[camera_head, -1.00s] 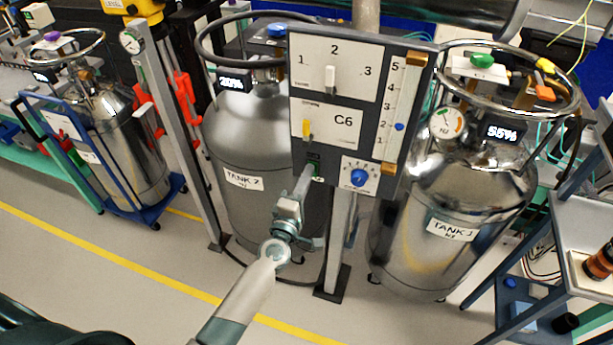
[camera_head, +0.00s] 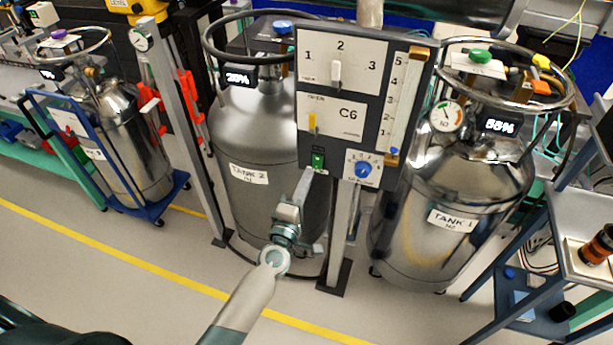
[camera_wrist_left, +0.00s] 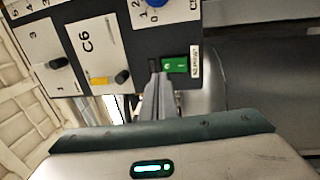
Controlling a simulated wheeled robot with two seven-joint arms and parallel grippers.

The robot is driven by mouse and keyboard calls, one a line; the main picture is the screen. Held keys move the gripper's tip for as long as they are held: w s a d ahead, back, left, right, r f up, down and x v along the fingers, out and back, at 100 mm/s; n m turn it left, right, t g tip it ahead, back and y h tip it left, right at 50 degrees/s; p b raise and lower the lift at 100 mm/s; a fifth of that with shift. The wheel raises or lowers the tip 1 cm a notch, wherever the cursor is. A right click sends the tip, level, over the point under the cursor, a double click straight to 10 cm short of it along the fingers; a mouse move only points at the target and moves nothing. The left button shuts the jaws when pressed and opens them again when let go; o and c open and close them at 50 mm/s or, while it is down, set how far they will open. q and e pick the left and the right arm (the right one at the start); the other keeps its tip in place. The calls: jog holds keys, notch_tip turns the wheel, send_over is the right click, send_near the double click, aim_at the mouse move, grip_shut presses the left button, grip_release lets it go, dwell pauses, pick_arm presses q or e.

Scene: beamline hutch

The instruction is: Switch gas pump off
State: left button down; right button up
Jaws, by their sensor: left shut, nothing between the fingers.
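The pump switch (camera_head: 318,160) is a green rocker at the lower edge of the grey C6 panel (camera_head: 345,180). In the left wrist view, the rocker (camera_wrist_left: 176,65) shows a green part with a pale mark and a dark part beside it. My left gripper (camera_head: 308,174) is shut and empty, its tips just below the switch. In the left wrist view the shut fingertips (camera_wrist_left: 159,78) are near the dark part; I cannot tell whether they touch it. The flow tube's blue bead (camera_head: 393,152) sits at the bottom of its scale. My right gripper is not in view.
A blue knob (camera_head: 362,169) is right of the switch. Floor in front is clear.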

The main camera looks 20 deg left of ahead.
pick_arm(q)
jog(key=s, duration=0.8)
jog(key=shift+s+a+r, duration=0.15)
jog(key=shift+s+r, duration=0.15)
jog(key=shift+r, duration=0.15)
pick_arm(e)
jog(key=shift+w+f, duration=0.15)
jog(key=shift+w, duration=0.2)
